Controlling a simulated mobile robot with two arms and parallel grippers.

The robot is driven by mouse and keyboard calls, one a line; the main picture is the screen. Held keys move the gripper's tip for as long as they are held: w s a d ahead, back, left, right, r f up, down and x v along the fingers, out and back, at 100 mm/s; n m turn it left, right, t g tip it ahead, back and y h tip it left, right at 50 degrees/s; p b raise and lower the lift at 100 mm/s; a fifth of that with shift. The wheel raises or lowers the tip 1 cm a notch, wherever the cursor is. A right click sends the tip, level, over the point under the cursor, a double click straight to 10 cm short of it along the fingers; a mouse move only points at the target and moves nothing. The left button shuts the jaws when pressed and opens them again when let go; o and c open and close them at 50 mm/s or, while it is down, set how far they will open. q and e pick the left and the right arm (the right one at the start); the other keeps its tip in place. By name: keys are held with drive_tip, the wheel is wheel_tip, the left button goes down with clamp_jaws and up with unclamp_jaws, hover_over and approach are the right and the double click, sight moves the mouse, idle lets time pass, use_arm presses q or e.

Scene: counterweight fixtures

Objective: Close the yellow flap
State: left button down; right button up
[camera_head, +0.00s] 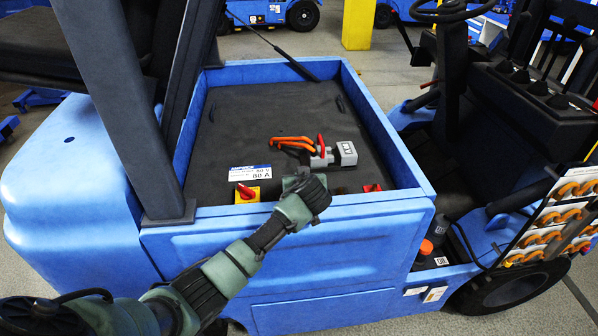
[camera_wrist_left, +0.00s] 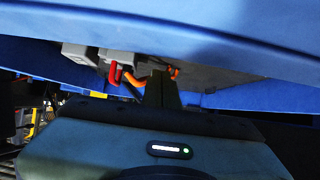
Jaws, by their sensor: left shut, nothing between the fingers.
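A small yellow plate (camera_head: 240,198) with a red rotary switch (camera_head: 246,190) sits at the near left inside the blue truck's open battery bay. I cannot tell whether this plate is the yellow flap; no clearly hinged yellow flap shows. My left gripper (camera_head: 318,192) is at the bay's near wall, to the right of the yellow plate and apart from it. Its fingers (camera_wrist_left: 163,88) show dark and together in the left wrist view, with nothing between them. My right gripper is in neither view.
A grey connector (camera_head: 335,155) with orange cables and a red handle lies on the dark battery top (camera_head: 270,110). The blue bay rim (camera_head: 400,150) stands around it. A seat post (camera_head: 130,110) rises at the left; a steering wheel (camera_head: 455,10) and levers are at the right.

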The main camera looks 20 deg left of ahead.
use_arm(q)
drive_tip(key=shift+s+d+f+b, duration=0.25)
drive_tip(key=shift+s+f, duration=0.15)
drive_tip(key=shift+f, duration=0.15)
drive_tip(key=shift+s+d+f+b, duration=0.2)
drive_tip(key=shift+s+f, duration=0.15)
drive_tip(key=shift+f, duration=0.15)
drive_tip(key=shift+r, duration=0.1)
